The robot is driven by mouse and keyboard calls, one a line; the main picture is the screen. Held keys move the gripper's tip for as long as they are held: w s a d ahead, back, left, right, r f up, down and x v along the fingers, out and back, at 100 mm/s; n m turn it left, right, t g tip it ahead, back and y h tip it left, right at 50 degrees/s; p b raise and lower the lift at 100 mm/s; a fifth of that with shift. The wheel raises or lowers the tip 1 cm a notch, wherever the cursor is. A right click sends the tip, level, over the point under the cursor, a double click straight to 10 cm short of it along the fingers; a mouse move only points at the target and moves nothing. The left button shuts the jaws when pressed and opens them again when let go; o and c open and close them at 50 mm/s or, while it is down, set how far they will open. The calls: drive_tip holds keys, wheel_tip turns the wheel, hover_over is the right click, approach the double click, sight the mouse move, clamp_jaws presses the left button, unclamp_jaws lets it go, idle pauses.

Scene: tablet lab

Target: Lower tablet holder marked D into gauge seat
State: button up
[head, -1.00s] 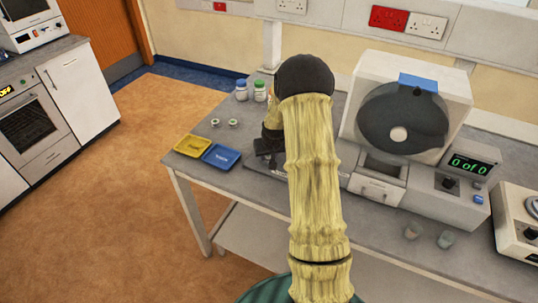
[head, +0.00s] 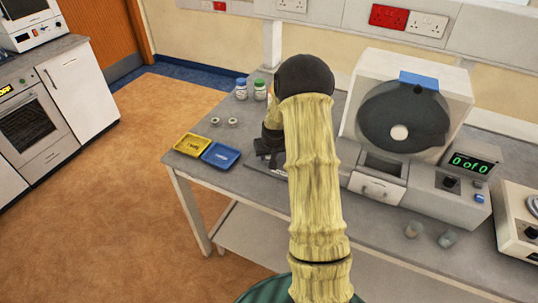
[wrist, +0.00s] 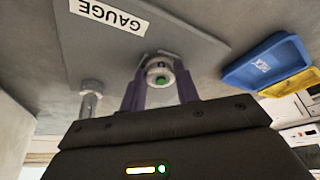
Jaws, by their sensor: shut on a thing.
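In the wrist view, my gripper (wrist: 160,88) has its two purple fingers shut on a small round pale holder (wrist: 158,66) with a green spot. A dark mark is on its top, too small to read surely as D. The holder is over or on a grey plate (wrist: 200,45) with a white GAUGE label (wrist: 110,14). A metal post (wrist: 91,98) stands on the left. The seat under the holder is hidden, and I cannot tell whether the holder touches it. In the head view, my arm hides the holder and most of the gripper.
A blue tray (head: 221,155) and a yellow tray (head: 193,145) lie at the table's left edge. Two small round holders (head: 223,122) and two capped bottles (head: 250,90) stand behind. A large machine (head: 408,110) with a drawer is close on the right.

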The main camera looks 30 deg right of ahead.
drive_tip(key=o, duration=1)
drive_tip(key=shift+o, duration=0.2)
drive_tip(key=b+v, duration=0.2)
drive_tip(key=v, duration=1.5)
drive_tip(key=shift+r, duration=0.15)
drive_tip(key=shift+s, duration=0.1)
drive_tip(key=s+a+f+n+g, duration=0.1)
drive_tip(key=s+a+f, duration=0.1)
drive_tip(key=s+a, duration=0.6)
drive_tip(key=s+a+f+n+y, duration=0.1)
drive_tip(key=s+a+f, duration=0.1)
drive_tip(key=s+a, duration=0.6)
drive_tip(key=s, duration=0.3)
drive_tip(key=shift+s+g, duration=0.3)
drive_tip(key=shift+g, duration=0.1)
